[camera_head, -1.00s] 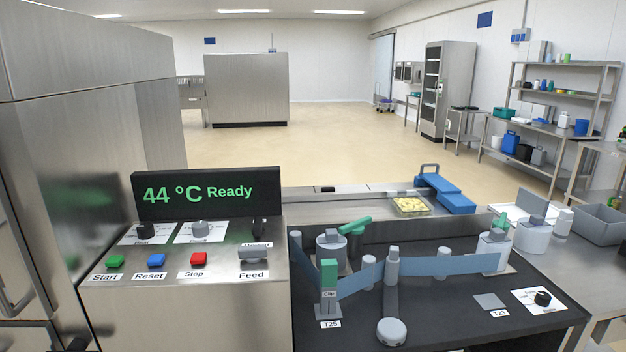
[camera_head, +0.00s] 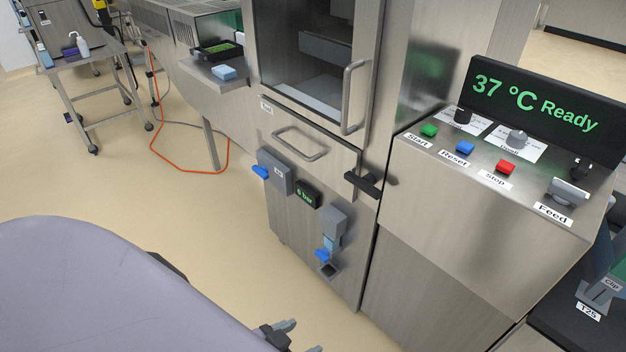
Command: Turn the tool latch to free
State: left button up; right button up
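A black latch handle (camera_head: 362,184), which looks like the tool latch, sits on the steel front at the right edge of the tool drawer (camera_head: 310,135). It lies nearly level, tilted slightly down to the right. No label on it can be read. My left gripper (camera_head: 303,337) shows at the bottom edge, well below and left of the latch, partly cut off by the frame. Its two grey fingers are apart with nothing seen between them. My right gripper is not in view.
A bar handle (camera_head: 300,146) stands out from the drawer. Left and below the latch are a grey switch box with blue lever (camera_head: 275,172), a small pressure display (camera_head: 307,194) and a blue-handled valve (camera_head: 328,245). The control panel (camera_head: 480,210) juts out at right.

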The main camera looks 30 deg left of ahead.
aim_at(366, 183)
jog(key=u, duration=0.75)
